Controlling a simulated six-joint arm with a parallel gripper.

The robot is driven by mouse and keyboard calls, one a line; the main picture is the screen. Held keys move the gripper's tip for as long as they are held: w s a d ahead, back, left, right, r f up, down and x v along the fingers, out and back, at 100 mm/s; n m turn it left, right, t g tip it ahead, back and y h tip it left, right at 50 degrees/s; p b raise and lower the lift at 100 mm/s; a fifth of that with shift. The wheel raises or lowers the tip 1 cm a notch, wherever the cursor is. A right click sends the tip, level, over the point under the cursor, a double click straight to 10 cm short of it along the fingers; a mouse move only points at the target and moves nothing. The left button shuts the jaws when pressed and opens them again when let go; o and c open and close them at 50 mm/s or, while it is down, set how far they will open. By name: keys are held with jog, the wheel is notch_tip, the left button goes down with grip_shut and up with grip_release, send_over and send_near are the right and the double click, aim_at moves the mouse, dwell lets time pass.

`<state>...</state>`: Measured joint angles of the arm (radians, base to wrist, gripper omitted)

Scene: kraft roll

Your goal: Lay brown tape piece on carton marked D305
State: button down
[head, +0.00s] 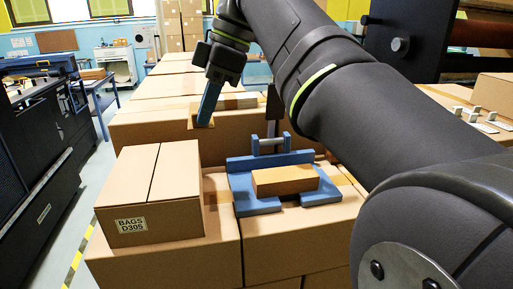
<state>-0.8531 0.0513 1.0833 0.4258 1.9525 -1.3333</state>
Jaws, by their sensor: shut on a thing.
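The carton marked D305 (148,205) stands upright at the front left, with a white "BAGS D305" label on its front and a seam across its bare top. My gripper (204,121) is behind and above it, to the right, pointing down with blue fingers. It is shut on a small brown tape piece (194,119), which shows at the fingertips and is partly hidden by them. The tape piece is apart from the carton marked D305.
A blue holder (240,181) with an orange-brown block (284,180) sits on the cartons right of the D305 carton. More cartons (155,134) stand behind. Black machinery (35,170) is at the left. My arm covers much of the right side.

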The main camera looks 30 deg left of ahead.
jog(key=s+a+f, duration=0.4)
jog(key=s+a, duration=0.1)
jog(key=s+a+f, duration=0.2)
jog(key=a, duration=0.1)
jog(key=shift+s+a+f, duration=0.1)
jog(key=shift+s+f, duration=0.05)
jog(key=shift+f, duration=2.2)
jog(key=shift+f, duration=0.2)
jog(key=c, duration=1.6)
grip_release()
jog(key=v, duration=1.2)
jog(key=shift+r, duration=0.3)
jog(key=shift+s, duration=0.1)
